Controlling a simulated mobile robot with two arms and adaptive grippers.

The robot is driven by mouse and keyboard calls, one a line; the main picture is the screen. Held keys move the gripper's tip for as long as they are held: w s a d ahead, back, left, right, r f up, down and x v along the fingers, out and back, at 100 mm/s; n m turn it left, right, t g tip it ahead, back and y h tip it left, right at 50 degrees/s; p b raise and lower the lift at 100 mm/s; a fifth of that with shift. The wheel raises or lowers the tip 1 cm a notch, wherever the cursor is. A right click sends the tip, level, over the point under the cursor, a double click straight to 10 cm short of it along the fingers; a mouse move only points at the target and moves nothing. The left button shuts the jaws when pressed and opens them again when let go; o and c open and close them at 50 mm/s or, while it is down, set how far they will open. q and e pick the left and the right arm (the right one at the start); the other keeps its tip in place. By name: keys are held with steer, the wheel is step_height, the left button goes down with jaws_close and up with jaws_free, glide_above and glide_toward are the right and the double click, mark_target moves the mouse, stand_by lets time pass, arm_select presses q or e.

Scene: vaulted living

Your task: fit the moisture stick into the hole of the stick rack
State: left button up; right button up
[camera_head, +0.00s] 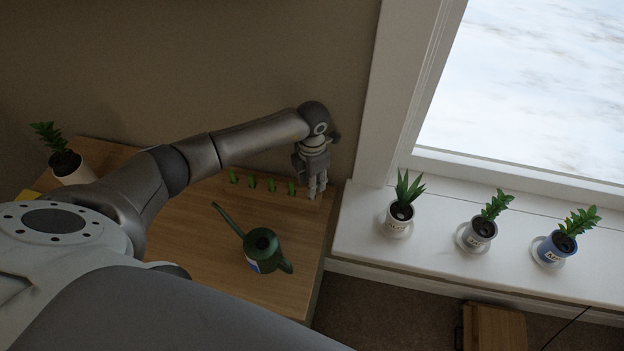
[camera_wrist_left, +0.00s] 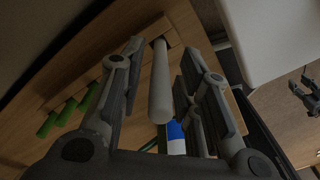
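The moisture stick (camera_wrist_left: 160,85) is a pale grey rod between the fingers of my left gripper (camera_wrist_left: 157,95) in the left wrist view. A gap shows on each side of it, so the fingers are open around it. Its far end meets the light wood stick rack (camera_wrist_left: 148,36); I cannot tell how deep it sits. In the head view my left gripper (camera_head: 316,192) hangs at the right end of the row of green sticks (camera_head: 252,183) and hides the pale stick. A dark jointed shape (camera_wrist_left: 305,95) at the wrist view's right edge looks like my right gripper; its fingers are unclear.
A green watering can (camera_head: 262,250) stands on the wooden table (camera_head: 205,250) in front of the rack. A potted plant (camera_head: 72,168) stands at the back left. The white windowsill (camera_head: 365,240) at right bears three potted plants (camera_head: 482,230). A wall rises behind the table.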

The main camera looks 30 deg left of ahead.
arm_select(q)
step_height(320, 180, up, 11)
steer(key=b, duration=0.4)
steer(key=shift+f, duration=0.1)
steer(key=shift+r, duration=0.65)
